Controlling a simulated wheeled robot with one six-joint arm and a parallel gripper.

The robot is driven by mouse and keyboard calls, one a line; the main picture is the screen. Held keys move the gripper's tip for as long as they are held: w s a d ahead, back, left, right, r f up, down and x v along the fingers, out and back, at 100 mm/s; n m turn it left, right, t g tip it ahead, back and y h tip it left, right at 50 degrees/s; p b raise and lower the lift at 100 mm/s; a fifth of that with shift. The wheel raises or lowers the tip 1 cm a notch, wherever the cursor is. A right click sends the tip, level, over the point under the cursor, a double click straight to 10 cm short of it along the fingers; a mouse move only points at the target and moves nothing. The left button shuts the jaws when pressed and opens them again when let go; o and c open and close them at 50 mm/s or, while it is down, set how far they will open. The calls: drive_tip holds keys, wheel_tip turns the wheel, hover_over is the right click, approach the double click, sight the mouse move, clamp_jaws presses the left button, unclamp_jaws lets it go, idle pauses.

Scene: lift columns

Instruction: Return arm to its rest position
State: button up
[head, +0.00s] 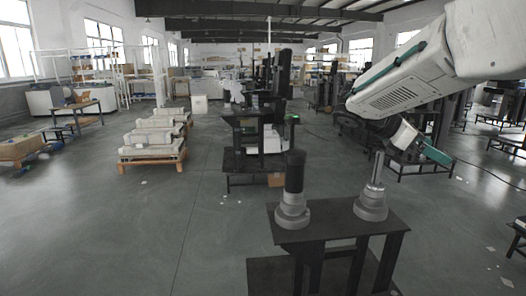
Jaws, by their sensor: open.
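My arm (405,85), white and grey with a teal cable, reaches in from the upper right and is folded in the air. Its white wrist hangs below the large link, and my gripper (435,154), with a teal part, points down to the right. It is open, small in the picture, and nothing shows between its fingers. It is above and to the right of a black table (335,222), apart from it. On the table stand a dark lift column (294,185) with a grey round base and a thin metal column (373,185) with a grey round base.
Behind the table stands a dark machine frame (250,130) with a cardboard box (275,180) low beside it. Pallets with white parts (150,150) are to the left. Dark benches line the right. The grey floor at the left front is clear apart from scraps.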

drive_tip(key=s+a+f+m+t+y, duration=0.1)
drive_tip(key=s+a+f+m+y, duration=0.3)
drive_tip(key=s, duration=0.5)
drive_tip(key=s+a+f+m+t+y, duration=0.1)
drive_tip(key=s+a+f+m+y, duration=0.3)
drive_tip(key=s+a, duration=0.3)
drive_tip(key=s+a+f+m+t+y, duration=0.2)
drive_tip(key=s+a+f+m+y, duration=0.2)
drive_tip(key=s, duration=0.7)
drive_tip(key=shift+s+a+m+y, duration=0.2)
drive_tip(key=shift+a+m+y, duration=0.2)
drive_tip(key=shift+a+m, duration=0.6)
drive_tip(key=shift+d, duration=0.15)
drive_tip(key=shift+c, duration=0.4)
